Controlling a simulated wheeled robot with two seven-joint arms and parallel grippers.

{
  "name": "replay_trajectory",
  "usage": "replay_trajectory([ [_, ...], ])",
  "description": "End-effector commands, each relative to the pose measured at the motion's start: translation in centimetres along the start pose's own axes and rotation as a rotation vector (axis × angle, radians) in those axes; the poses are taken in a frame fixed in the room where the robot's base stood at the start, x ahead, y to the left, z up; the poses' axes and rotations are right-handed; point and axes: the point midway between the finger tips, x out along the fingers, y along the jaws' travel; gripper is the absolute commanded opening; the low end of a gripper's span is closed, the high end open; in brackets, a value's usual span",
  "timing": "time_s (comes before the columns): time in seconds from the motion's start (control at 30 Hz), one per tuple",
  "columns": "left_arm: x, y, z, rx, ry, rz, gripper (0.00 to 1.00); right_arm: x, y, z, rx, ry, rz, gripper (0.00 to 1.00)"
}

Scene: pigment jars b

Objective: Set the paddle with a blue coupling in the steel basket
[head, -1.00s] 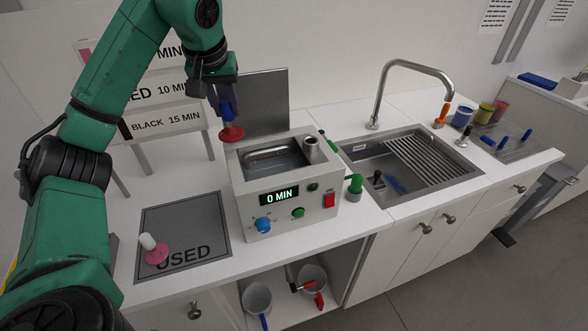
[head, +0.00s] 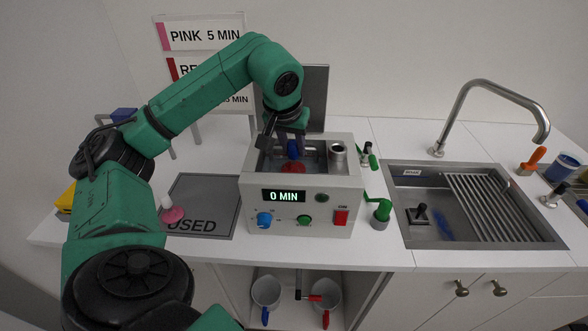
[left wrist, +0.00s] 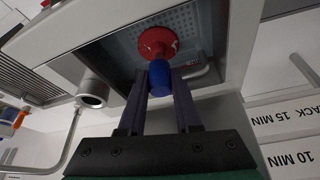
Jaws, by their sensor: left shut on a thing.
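The paddle with a blue coupling (head: 293,150) has a red disc (head: 292,167); the disc also shows in the left wrist view (left wrist: 157,42). My left gripper (head: 289,147) is shut on the blue coupling, and the disc hangs below the fingers. The paddle is at the opening of the grey bath unit (head: 262,210), within its rim in the head view. In the left wrist view, a perforated steel floor (left wrist: 187,22), which looks like the basket's, lies beyond the disc. I cannot tell whether the disc touches it. My right gripper is not in view.
A pink paddle (head: 173,214) with a white coupling stands on the grey USED mat (head: 205,190). A short steel tube (head: 338,153) stands at the bath's right rear. A green-handled drain tap (head: 381,208) sticks out at its right. The sink (head: 410,185) and faucet (head: 490,85) are further right.

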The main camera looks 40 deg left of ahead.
Motion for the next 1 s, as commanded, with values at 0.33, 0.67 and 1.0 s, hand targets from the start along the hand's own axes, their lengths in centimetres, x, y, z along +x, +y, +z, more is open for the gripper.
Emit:
replay_trajectory([
  [0.33, 5.1, 0.0, 2.1, -0.001, 0.0, 0.0, 0.0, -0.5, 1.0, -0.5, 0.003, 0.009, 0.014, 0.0],
  [0.67, 5.6, 0.0, 2.3, -0.001, 0.001, 0.001, 0.0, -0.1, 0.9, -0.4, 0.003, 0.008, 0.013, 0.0],
  [1.0, 5.5, 0.0, 2.3, -0.001, 0.0, 0.001, 0.62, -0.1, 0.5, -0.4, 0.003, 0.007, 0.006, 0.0],
])
